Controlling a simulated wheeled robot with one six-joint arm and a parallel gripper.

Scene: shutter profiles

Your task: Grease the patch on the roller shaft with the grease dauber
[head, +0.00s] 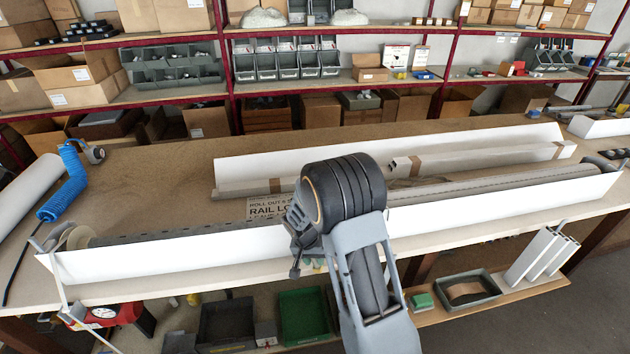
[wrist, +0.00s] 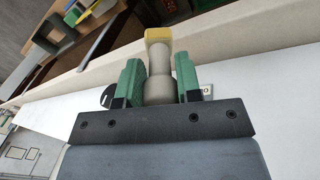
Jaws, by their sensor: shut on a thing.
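In the wrist view my gripper (wrist: 159,76) has its green fingers closed on the grey-beige handle of the grease dauber (wrist: 160,60). The dauber's yellow head points away from the fingers, over a pale edge. In the head view my arm's dark wrist hides the gripper and the dauber. The roller shaft (head: 500,186) is a long grey bar lying along the bench behind a white front panel. My arm crosses in front of its middle. I cannot make out the patch on the shaft in either view.
The white front panel (head: 170,256) runs along the near bench edge. A second white profile (head: 300,166) and a taped long carton (head: 480,157) lie behind the shaft. A blue coiled hose (head: 66,185) is at left. Bins stand on the lower shelf. The bench's back left is clear.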

